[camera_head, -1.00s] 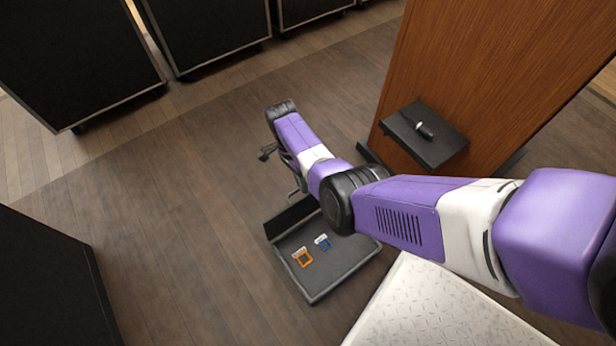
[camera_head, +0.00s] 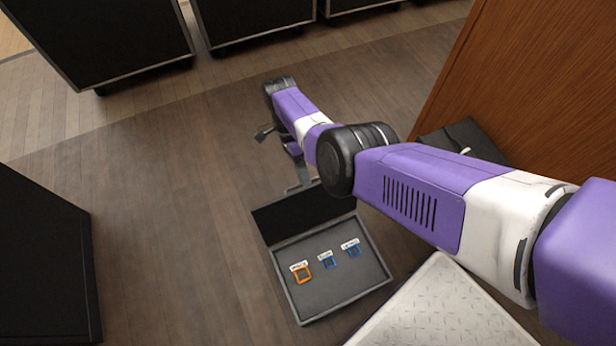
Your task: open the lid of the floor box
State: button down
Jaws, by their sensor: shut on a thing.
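The floor box (camera_head: 378,279) is a dark grey tray-like box on the wooden floor, at the lower middle. Its black lid (camera_head: 300,216) stands raised along the far side, and the inside shows. In it are an orange square-framed item (camera_head: 300,274) and two blue ones, a left one (camera_head: 326,261) and a right one (camera_head: 351,249), each with a white label. My gripper (camera_head: 303,184) is at the lid's upper edge and shut on the lid; its fingertips are small and partly hidden by my arm.
A diamond-plate surface (camera_head: 450,312) lies right of the box. A wooden panel (camera_head: 535,95) and a dark box (camera_head: 455,138) stand at the right, partly behind my arm. Black cases (camera_head: 100,35) line the back, and another (camera_head: 40,270) is at left. Floor left of the box is clear.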

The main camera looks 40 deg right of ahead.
jog(key=shift+s+f, duration=0.15)
jog(key=shift+s, duration=0.05)
jog(key=c, duration=1.5)
grip_release()
jog(key=shift+w, duration=0.1)
jog(key=shift+v, duration=4)
